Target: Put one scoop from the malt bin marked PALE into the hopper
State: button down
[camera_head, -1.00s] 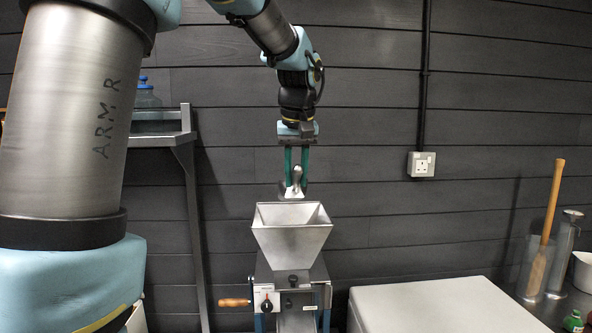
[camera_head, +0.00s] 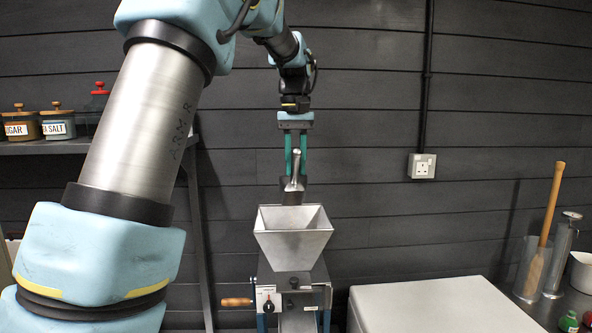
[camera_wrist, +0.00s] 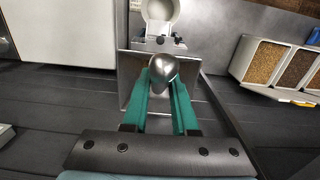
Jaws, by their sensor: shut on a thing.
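My gripper (camera_head: 296,172) is shut on the handle of a metal scoop (camera_head: 293,188), straight above the hopper (camera_head: 292,243). The scoop stands steeply, handle end up and its dark bowl down, close over the hopper's mouth. The hopper is a grey metal funnel on a mill with a wooden crank. In the wrist view the scoop's rounded handle end (camera_wrist: 163,68) shows between my green fingers, with the hopper (camera_wrist: 126,82) behind it. Grain bins (camera_wrist: 264,62) show at the right of the wrist view; no PALE mark is readable. The scoop's contents are hidden.
A white box top (camera_head: 435,305) stands right of the mill. A counter at far right holds a clear jar with a wooden paddle (camera_head: 545,225). A shelf (camera_head: 45,147) with labelled jars is at the left. The wall is close behind the hopper.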

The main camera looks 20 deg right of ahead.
jog(key=shift+w+d+r+g, duration=0.1)
jog(key=shift+w+r+g, duration=0.2)
jog(key=shift+w+g, duration=0.25)
jog(key=shift+w+d+r+g, duration=0.15)
jog(key=shift+w+r+g, duration=0.2)
jog(key=shift+w, duration=0.3)
jog(key=shift+w+d+r+g, duration=0.1)
jog(key=shift+w+r+g, duration=0.25)
jog(key=shift+w, duration=0.25)
jog(key=shift+f+b, duration=0.15)
jog(key=shift+b, duration=0.7)
